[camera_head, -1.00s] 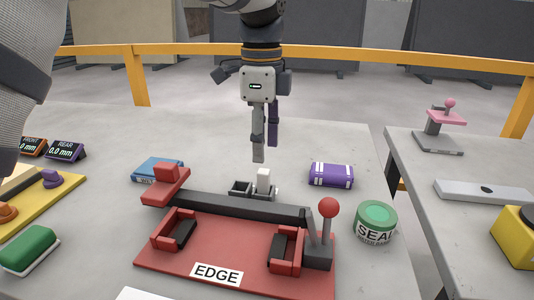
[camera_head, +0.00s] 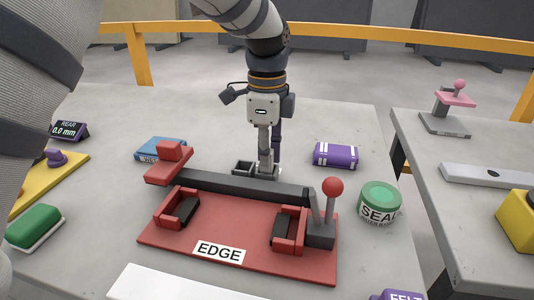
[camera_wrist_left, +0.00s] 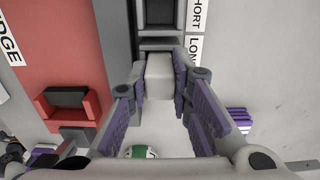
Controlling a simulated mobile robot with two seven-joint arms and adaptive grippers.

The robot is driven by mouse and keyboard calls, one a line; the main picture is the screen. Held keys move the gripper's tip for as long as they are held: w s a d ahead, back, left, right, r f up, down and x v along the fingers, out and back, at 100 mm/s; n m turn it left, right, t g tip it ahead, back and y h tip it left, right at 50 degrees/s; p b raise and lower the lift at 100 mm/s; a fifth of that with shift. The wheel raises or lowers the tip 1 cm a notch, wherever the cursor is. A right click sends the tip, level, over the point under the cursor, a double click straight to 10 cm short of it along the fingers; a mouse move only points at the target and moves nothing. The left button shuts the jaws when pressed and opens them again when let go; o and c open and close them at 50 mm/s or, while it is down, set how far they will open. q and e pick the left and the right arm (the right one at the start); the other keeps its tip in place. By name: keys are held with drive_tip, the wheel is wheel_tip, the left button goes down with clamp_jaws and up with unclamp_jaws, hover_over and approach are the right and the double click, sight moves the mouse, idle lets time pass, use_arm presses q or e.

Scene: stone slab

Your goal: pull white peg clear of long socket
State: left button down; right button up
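The white peg (camera_wrist_left: 160,75) stands between the two fingers of my left gripper (camera_wrist_left: 160,88) in the left wrist view, one finger on each side and close to it. In the head view my left gripper (camera_head: 269,172) points straight down, and its fingers hide most of the peg. The long socket is at the peg's foot, mostly hidden, with the LONG label (camera_wrist_left: 194,52) beside it. The short socket (camera_wrist_left: 160,12) is the dark opening near the SHORT label. The fingers look open around the peg; contact is not visible. My right gripper is not in view.
A red EDGE fixture (camera_head: 200,235) with a dark bar and red-knobbed lever (camera_head: 333,188) stands in front of the sockets.

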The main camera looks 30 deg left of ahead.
use_arm(q)
drive_tip(key=shift+r+p, duration=0.6)
drive_tip(key=shift+r, duration=1.5)
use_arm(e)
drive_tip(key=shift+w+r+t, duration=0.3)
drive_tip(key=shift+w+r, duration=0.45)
use_arm(q)
drive_tip(key=shift+r, duration=1.5)
drive_tip(key=shift+r+p, duration=0.35)
drive_tip(key=shift+r, duration=1.15)
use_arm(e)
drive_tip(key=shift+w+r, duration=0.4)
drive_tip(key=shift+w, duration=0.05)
